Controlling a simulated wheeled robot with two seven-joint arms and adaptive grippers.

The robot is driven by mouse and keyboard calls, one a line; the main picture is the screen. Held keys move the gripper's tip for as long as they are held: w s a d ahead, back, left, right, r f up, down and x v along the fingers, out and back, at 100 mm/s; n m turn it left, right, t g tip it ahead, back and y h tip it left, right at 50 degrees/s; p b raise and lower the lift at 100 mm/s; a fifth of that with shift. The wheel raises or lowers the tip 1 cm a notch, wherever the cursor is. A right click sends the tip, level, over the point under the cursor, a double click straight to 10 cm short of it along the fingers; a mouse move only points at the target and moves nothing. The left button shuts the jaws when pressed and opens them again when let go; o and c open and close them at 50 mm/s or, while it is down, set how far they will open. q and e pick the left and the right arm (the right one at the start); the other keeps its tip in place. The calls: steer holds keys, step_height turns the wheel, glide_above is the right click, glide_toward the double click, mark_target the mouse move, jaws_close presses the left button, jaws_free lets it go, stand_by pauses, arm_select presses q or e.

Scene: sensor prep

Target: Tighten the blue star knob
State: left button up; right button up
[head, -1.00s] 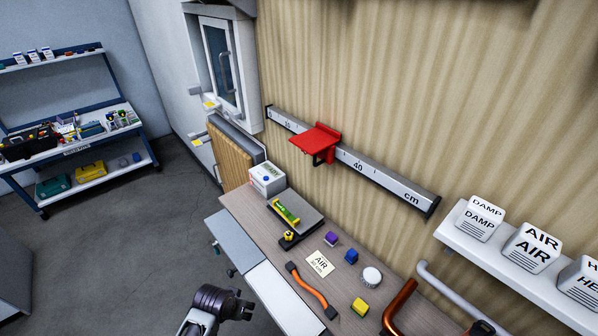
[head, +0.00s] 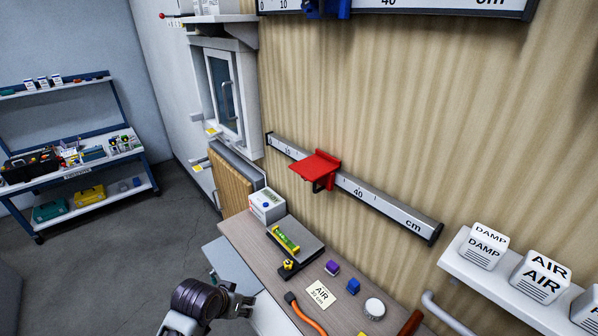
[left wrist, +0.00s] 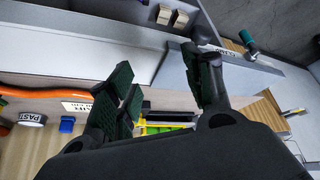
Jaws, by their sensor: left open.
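No star-shaped blue knob can be made out. A blue carriage (head: 328,8) sits on the upper ruler rail (head: 430,8) at the top edge of the head view, partly cut off. A red carriage (head: 316,166) with a flat shelf sits on the lower rail (head: 390,200). My left gripper (head: 238,300) is open and empty in front of the bench's left part, well below both carriages. In the left wrist view its green-padded fingers (left wrist: 162,90) stand apart with nothing held between them. My right gripper is not in view.
The bench (head: 248,231) holds a white box (head: 267,206), a dark plate with a yellow-green level (head: 285,240), a purple cube (head: 332,267), a blue cube (head: 353,286) and a white puck (head: 375,308). A wall shelf (head: 500,283) with labelled blocks juts out at right.

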arm_select(q)
steer(key=w+d+r+t+h, duration=0.2)
steer(key=w+d+r+t, duration=0.1)
steer(key=w+r, duration=1)
steer(key=m+t+h, duration=0.4)
steer(key=t+h, duration=0.2)
steer(key=h, duration=0.2)
glide_toward(305, 4)
steer(key=v, duration=0.6)
steer(key=shift+w+r, duration=0.1)
steer(key=shift+w, duration=0.05)
steer(key=shift+w+d, duration=0.1)
steer(key=p+x, duration=0.3)
steer(key=x, duration=0.9)
steer(key=shift+p, duration=0.3)
steer(key=shift+x, duration=0.8)
steer(key=shift+d, duration=0.1)
